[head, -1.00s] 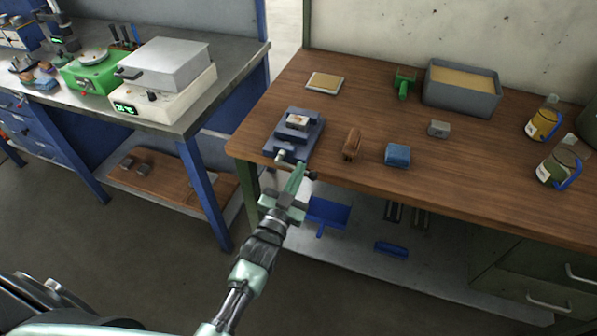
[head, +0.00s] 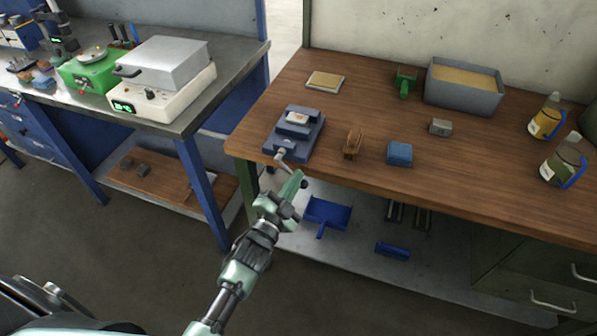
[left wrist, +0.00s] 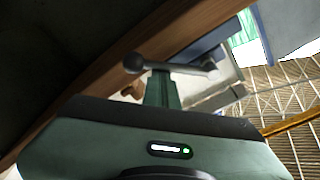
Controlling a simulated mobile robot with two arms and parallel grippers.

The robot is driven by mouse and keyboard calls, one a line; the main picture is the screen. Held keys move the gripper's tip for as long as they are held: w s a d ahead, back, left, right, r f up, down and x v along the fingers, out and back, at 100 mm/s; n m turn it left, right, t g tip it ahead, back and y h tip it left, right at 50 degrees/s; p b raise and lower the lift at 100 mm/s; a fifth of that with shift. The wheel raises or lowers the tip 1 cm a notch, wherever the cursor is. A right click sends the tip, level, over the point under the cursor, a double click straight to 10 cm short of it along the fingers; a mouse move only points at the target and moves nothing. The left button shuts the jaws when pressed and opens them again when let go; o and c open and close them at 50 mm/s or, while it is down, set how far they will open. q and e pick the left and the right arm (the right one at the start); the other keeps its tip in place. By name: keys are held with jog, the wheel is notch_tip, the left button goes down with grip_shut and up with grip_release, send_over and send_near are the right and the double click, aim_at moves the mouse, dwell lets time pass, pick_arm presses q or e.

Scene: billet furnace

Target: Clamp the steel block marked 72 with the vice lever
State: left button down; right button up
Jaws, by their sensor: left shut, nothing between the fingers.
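The blue-grey vice (head: 312,140) stands at the left front corner of the wooden bench. A small steel block with a pale top (head: 298,118) sits between its jaws; its marking is too small to read. The vice lever (head: 281,156) hangs at the vice's front, over the bench edge, and shows as a bar with a ball end in the left wrist view (left wrist: 185,68). My left gripper (head: 297,178) is shut and empty, with its fingertips at the lever's lower end; contact is unclear. My right gripper is out of view.
A wooden-brown brush-like item (head: 353,144), a blue block (head: 399,153) and a grey block (head: 440,127) stand right of the vice. A sand-filled grey bin (head: 462,104) is at the back. A lower shelf holds a blue dustpan (head: 326,213).

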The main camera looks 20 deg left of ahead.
pick_arm(q)
jog(key=shift+w+a+f+m+g+h+b, duration=0.1)
jog(key=shift+a+f+m+g+b, duration=0.35)
jog(key=shift+m, duration=1.15)
jog(key=shift+s+a+f+m+t+h+b, duration=0.1)
jog(key=shift+a+f+m, duration=0.5)
jog(key=shift+a+m, duration=0.7)
jog(key=shift+w+a+f+m+g+h+b, duration=0.1)
jog(key=shift+a+f+m+g+b, duration=0.3)
jog(key=shift+m, duration=1.5)
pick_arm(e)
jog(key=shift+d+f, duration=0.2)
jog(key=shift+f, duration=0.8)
pick_arm(q)
jog(key=shift+a+f, duration=0.1)
jog(key=shift+w, duration=0.1)
